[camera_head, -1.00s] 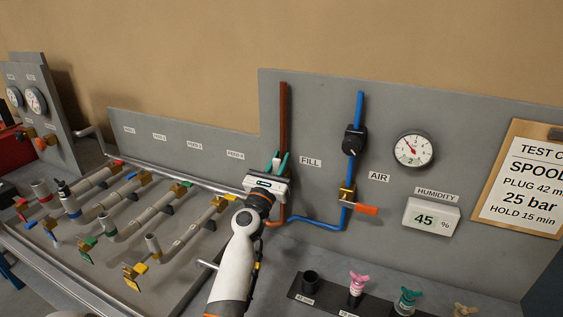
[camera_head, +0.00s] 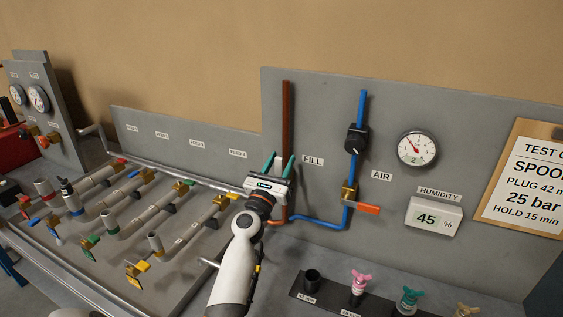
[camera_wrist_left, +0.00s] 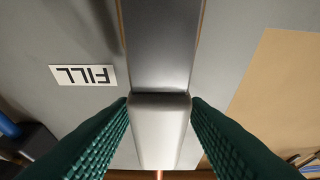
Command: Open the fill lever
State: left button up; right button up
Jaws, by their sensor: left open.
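The red-brown fill pipe (camera_head: 286,115) runs down the grey panel beside the FILL label (camera_head: 313,160). My left gripper (camera_head: 280,163) is in front of its lower part, with green fingers spread, and hides most of the valve there. In the left wrist view, a smooth grey bar with a paler end, which looks like the fill lever (camera_wrist_left: 160,130), lies between my open fingers (camera_wrist_left: 160,105). I cannot tell whether either finger touches it. The FILL label (camera_wrist_left: 83,75) appears upside down there. My right gripper is not in view.
To the right are the blue air pipe (camera_head: 361,110), its black knob (camera_head: 356,138), an orange handle (camera_head: 367,209) and a gauge (camera_head: 417,149). Several pipes with coloured handles lie on the bench at left. A rack (camera_head: 322,298) with plugs stands in front.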

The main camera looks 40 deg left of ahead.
pick_arm(q)
jog(key=b+v, duration=0.2)
jog(key=v, duration=0.9)
jog(key=shift+b, duration=0.4)
jog(key=shift+s, duration=0.1)
